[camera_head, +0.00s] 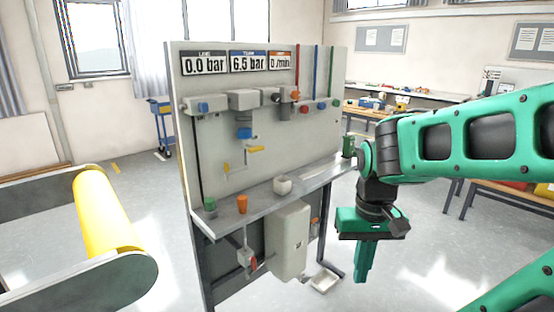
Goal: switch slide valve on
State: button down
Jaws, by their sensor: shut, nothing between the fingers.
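My gripper (363,277) points down in the right half of the view, shut and empty. It is in front of and to the right of a grey panel stand (215,75), apart from it. Fittings on the panel include a grey block with a blue part (203,107) at the left and a grey box (243,99) with a blue part (244,133) below it. A yellow lever (255,149) is lower down. I cannot tell which fitting is the slide valve. The displays read 0.0 bar (204,65), 6.5 bar (248,62) and 0 /min (280,61).
The stand's shelf (320,177) holds a green item (210,204), an orange cup (242,204) and a white cup (282,185). A grey box (288,242) hangs below. A yellow roller (103,215) is at left.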

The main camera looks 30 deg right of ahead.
aim_at(203, 107)
jog(key=k, duration=1.3)
jog(key=u, duration=0.5)
jog(key=i, duration=1.75)
jog(key=z, duration=0.2)
